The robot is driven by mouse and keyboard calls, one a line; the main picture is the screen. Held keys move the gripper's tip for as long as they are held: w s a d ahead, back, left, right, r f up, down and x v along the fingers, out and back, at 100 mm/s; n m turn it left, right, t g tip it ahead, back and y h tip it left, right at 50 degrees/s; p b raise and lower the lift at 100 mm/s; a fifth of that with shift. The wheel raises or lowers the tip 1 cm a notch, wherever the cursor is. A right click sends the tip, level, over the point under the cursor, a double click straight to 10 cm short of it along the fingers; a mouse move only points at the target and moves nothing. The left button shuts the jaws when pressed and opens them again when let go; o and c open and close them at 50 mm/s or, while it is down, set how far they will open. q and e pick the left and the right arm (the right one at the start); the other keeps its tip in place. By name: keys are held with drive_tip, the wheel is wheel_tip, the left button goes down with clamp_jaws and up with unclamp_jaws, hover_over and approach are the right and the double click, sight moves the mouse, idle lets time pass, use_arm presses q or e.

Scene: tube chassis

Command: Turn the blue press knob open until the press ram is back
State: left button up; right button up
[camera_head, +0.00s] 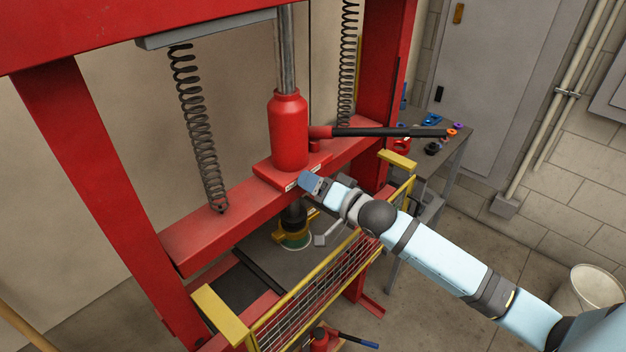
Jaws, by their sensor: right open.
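The red hydraulic press has a red bottle jack (288,130) seated on its crossbeam (215,228). The jack's silver rod (286,50) extends up toward the top beam. A dark ram (294,214) hangs under the crossbeam, above a round green-and-yellow piece on the press bed. My right gripper (308,184) is at the foot of the jack, by the crossbeam's front edge. It is open, and its fingers are small and hard to make out. My left gripper is not in view.
A black-handled pump lever (388,132) juts right from the jack, above my right arm. Coil springs (198,130) hang on both sides. A yellow mesh guard (315,290) stands in front of the bed. A bench with small coloured parts is behind right; a white bucket (587,295) stands right.

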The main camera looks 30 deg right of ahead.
drive_tip(key=shift+w+a, duration=0.1)
drive_tip(key=shift+w, duration=0.15)
drive_tip(key=c, duration=0.9)
